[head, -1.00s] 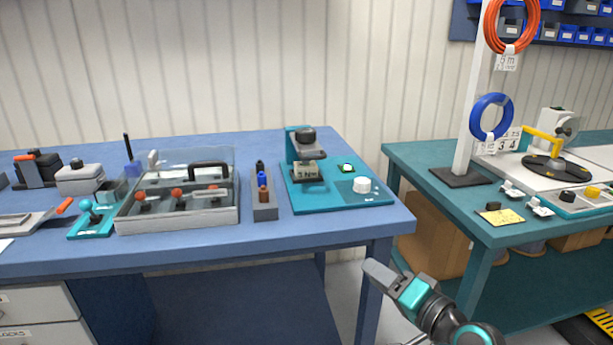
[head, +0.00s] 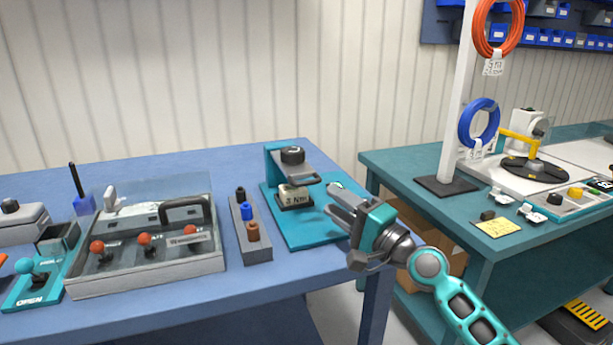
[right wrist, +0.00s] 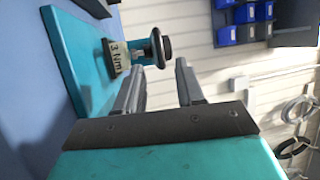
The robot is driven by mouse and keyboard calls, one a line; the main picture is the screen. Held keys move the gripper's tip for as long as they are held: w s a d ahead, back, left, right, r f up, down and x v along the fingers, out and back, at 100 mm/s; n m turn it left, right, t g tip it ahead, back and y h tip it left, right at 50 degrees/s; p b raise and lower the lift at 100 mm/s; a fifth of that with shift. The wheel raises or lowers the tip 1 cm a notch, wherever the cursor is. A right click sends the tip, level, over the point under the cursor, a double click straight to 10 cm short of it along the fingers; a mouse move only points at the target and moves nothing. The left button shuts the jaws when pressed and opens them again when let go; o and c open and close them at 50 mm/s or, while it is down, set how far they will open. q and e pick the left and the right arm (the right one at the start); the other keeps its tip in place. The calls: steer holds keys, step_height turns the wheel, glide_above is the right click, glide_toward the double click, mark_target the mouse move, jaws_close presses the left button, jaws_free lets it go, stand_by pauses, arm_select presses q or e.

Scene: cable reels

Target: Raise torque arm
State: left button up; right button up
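The torque tester is on a teal base plate (head: 312,228) on the blue bench. Its torque arm (head: 307,181) is a grey bar with a rounded end pointing right, below a black knob (head: 292,155). A "3 Nm" block (head: 295,198) sits under it. In the right wrist view the black knob (right wrist: 166,45) and the "3 Nm" block (right wrist: 117,57) show ahead of the fingers. My right gripper (head: 337,200) is over the right part of the plate, right of the arm and apart from it. Its fingers (right wrist: 158,72) are spread and empty. My left gripper is not in view.
A narrow holder (head: 256,245) with several coloured sockets stands left of the plate. Further left is a grey clear-lidded box (head: 150,280) with red knobs. A teal bench (head: 400,180) with a white post (head: 455,100) stands at right, across a gap.

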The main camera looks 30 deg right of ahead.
mark_target(311, 183)
steer(key=p+x, duration=0.1)
steer(key=x, duration=0.7)
steer(key=shift+w+p, duration=0.3)
steer(key=shift+c, duration=0.5)
steer(key=c, duration=0.6)
steer(key=shift+r, duration=0.1)
jaws_close()
steer(key=shift+r, duration=0.1)
